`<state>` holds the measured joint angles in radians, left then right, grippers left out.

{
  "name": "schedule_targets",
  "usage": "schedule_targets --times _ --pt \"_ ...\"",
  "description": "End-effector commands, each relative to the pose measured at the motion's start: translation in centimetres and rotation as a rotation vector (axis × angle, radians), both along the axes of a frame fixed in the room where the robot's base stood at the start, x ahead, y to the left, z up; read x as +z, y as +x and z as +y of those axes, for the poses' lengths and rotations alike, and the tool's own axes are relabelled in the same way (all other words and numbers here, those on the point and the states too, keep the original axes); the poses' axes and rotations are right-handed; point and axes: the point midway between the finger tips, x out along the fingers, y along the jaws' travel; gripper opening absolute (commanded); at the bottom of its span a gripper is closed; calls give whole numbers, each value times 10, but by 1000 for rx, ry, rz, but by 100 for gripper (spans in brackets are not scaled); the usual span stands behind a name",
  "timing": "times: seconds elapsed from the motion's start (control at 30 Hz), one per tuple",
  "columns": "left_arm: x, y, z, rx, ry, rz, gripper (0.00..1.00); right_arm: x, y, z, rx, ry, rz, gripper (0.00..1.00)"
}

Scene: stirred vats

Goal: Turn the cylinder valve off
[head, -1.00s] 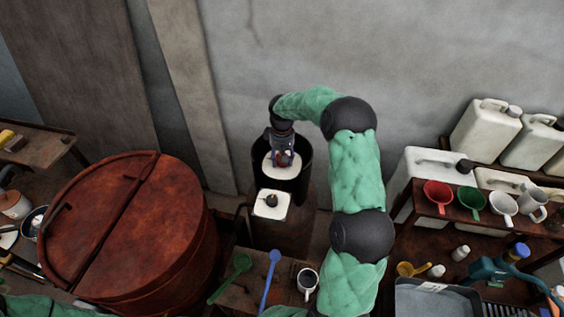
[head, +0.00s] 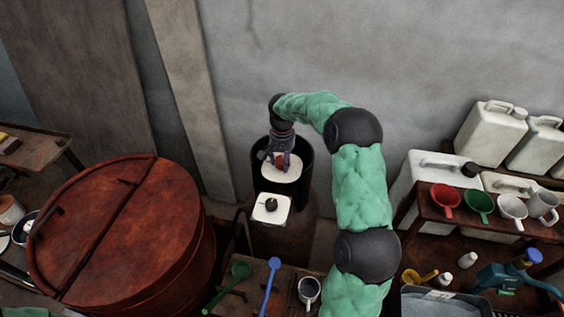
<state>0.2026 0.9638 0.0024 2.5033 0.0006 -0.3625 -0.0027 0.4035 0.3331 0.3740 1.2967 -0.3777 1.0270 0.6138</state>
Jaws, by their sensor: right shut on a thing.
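The gas cylinder (head: 312,214) stands upright against the back wall, with a dark, open-fronted collar (head: 305,157) around its top. A small red valve knob (head: 281,161) shows inside the collar, over a white surface. My right gripper (head: 279,160) reaches down into the collar from above and is shut on the valve knob, which is partly hidden by the fingers. My left gripper is not in view.
A big rusty lidded vat (head: 125,225) stands to the left. A white square piece with a dark knob (head: 271,208) sits just in front of the collar. Ladles and a mug (head: 309,290) lie nearer. Jugs and white canisters (head: 490,133) fill the right side.

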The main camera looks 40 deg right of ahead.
Motion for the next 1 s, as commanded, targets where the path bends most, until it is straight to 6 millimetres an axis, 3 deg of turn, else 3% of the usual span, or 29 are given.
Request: schedule_targets --times 0.7,0.73,0.8,1.0 --pt "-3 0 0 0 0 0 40 -3 -1 1 -74 3 5 19" --pt "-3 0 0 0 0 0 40 -3 -1 1 -74 3 5 57" --pt "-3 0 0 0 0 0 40 -2 -1 1 -74 3 5 76" --pt "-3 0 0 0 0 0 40 -1 -1 1 -73 2 3 76"
